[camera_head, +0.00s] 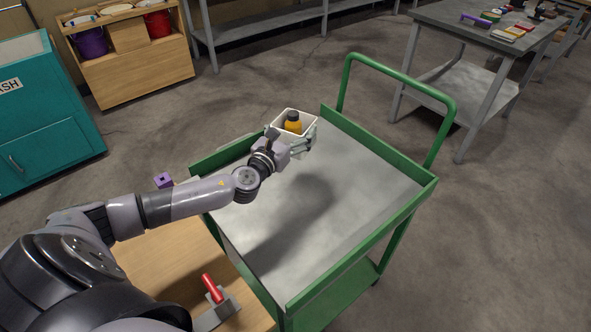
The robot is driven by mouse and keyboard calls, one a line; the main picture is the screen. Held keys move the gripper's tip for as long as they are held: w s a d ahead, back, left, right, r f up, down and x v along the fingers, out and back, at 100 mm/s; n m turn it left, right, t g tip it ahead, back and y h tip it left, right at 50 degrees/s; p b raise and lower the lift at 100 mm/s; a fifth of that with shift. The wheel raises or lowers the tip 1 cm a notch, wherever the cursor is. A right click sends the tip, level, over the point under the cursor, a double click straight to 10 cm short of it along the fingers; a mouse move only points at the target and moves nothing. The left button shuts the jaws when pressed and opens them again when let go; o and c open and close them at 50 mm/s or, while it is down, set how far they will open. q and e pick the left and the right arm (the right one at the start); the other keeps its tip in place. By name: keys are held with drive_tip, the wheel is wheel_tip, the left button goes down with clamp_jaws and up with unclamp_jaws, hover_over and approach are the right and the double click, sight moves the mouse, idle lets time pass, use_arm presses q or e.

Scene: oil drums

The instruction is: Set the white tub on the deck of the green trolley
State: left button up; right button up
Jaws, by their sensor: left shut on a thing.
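The white tub (311,122) is near the far left corner of the trolley, with an orange bottle with a dark cap (292,123) inside it. My left gripper (298,146) is shut on the tub's near side. The green trolley (345,280) has a grey deck (345,205) with a raised green rim. The tub appears to be above the deck, and a dark shadow of the arm falls on the deck below. The tub's underside is partly hidden by the gripper. My right gripper is not in view.
The deck is bare. The trolley's push handle (405,82) rises at its far right end. A wooden worktop (165,260) with a red-handled clamp (213,290) stands at the near left. A purple block (163,180) is beyond it. A grey table (480,35) stands at the upper right.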

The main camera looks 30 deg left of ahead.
use_arm(q)
wheel_tip(320, 180, down, 12)
drive_tip(key=b, duration=0.3)
drive_tip(key=shift+f, duration=0.1)
drive_tip(key=shift+f+b, duration=0.2)
drive_tip(key=shift+b, duration=0.2)
drive_tip(key=o, duration=1.2)
drive_tip(key=shift+r, duration=0.1)
drive_tip(key=shift+r+p, duration=0.15)
drive_tip(key=shift+p, duration=0.2)
drive_tip(key=s, duration=0.6)
drive_tip(key=shift+s+d, duration=0.15)
drive_tip(key=shift+s, duration=0.1)
drive_tip(key=shift+s+d, duration=0.1)
drive_tip(key=shift+s, duration=0.4)
